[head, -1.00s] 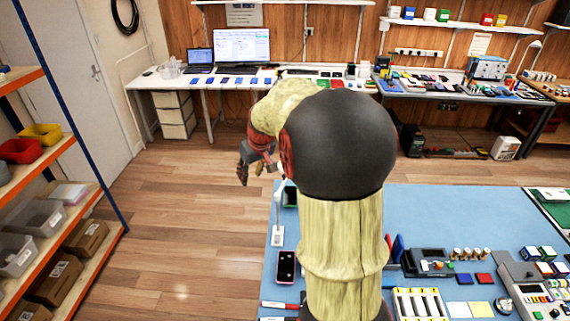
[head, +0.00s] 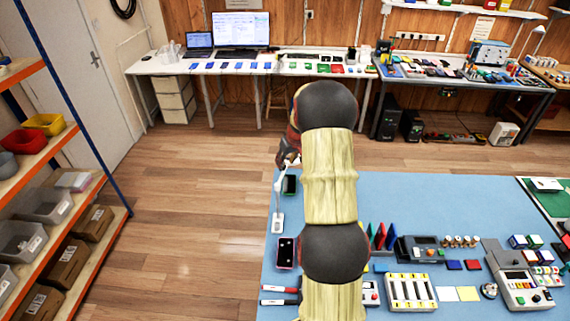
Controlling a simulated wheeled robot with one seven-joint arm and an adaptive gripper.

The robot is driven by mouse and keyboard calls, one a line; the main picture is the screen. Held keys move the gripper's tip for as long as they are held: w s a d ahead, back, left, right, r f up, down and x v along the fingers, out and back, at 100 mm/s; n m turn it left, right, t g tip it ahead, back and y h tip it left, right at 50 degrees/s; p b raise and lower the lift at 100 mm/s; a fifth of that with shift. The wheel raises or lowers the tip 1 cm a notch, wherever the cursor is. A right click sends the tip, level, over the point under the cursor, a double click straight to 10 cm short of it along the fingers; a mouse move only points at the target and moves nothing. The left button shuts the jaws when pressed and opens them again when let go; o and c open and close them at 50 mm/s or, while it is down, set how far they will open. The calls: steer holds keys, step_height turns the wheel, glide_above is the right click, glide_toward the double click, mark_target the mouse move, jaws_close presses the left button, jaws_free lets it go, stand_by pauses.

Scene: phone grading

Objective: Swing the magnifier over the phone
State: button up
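The magnifier shows as a white base (head: 277,223) with a thin pale arm rising from it, on the left edge of the blue bench mat. Its upper end is close to my gripper (head: 287,158), and its lens is not clearly visible. A phone with a dark screen and pinkish edge (head: 286,253) lies just below the base in the picture. A second dark, greenish phone-like device (head: 290,185) lies above the base, beside the magnifier's arm. My gripper is small and dark here, partly covered by my arm. I cannot tell whether it is open or touches the magnifier.
Red and black pens (head: 280,290) lie below the phone. Right of my arm stand coloured upright pieces (head: 381,236), a battery-charger-like tray (head: 408,291) and a grey device (head: 520,288). The mat's (head: 430,200) upper middle is clear. Storage shelves (head: 85,190) stand at far left.

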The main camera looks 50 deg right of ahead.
mark_target(285, 166)
steer(key=shift+x, duration=1.15)
steer(key=shift+c, duration=1.1)
jaws_close()
